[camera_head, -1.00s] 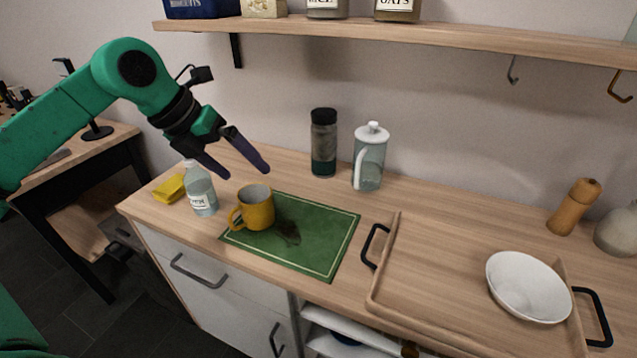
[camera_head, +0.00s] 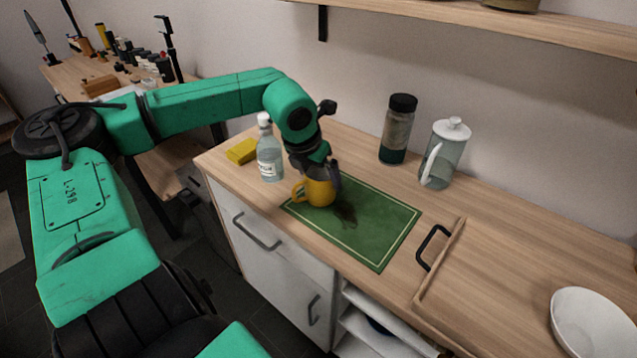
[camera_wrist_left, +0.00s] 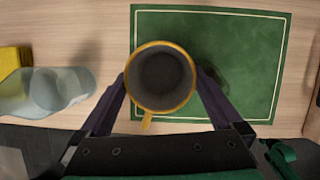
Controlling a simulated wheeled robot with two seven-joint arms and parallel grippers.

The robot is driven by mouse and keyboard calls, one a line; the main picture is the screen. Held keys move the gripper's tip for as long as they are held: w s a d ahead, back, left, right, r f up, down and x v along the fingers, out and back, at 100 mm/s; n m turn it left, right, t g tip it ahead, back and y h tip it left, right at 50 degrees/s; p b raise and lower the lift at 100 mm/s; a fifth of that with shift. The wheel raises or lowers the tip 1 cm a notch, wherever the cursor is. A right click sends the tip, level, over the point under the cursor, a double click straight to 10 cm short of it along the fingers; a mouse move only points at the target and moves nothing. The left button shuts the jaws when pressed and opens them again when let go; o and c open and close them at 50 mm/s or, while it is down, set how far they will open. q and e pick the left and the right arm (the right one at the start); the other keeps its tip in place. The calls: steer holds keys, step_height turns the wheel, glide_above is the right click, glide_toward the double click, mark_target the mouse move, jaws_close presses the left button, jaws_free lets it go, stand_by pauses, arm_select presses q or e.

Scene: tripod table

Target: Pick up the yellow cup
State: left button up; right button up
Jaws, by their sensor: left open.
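The yellow cup (camera_head: 319,190) stands upright on the left end of the green mat (camera_head: 384,237), its handle to the left in the head view. The left wrist view looks down into the cup (camera_wrist_left: 162,78), with its grey inside and yellow rim. My left gripper (camera_head: 322,178) is down at the cup. In the left wrist view the two dark fingers of the gripper (camera_wrist_left: 163,98) are open, one on each side of the cup. I cannot tell whether they touch it. My right gripper is not in view.
A clear bottle (camera_head: 269,155) and a yellow sponge (camera_head: 242,151) stand left of the cup. A dark-lidded jar (camera_head: 398,130) and a glass jug (camera_head: 445,155) are behind the mat. A wooden tray (camera_head: 500,265) with a white bowl (camera_head: 592,325) lies right. A shelf (camera_head: 470,17) hangs above.

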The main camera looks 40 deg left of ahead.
arm_select(q)
steer(key=shift+w+f, duration=0.2)
steer(key=shift+f, duration=0.05)
steer(key=c, duration=1.3)
steer(key=shift+r, duration=0.15)
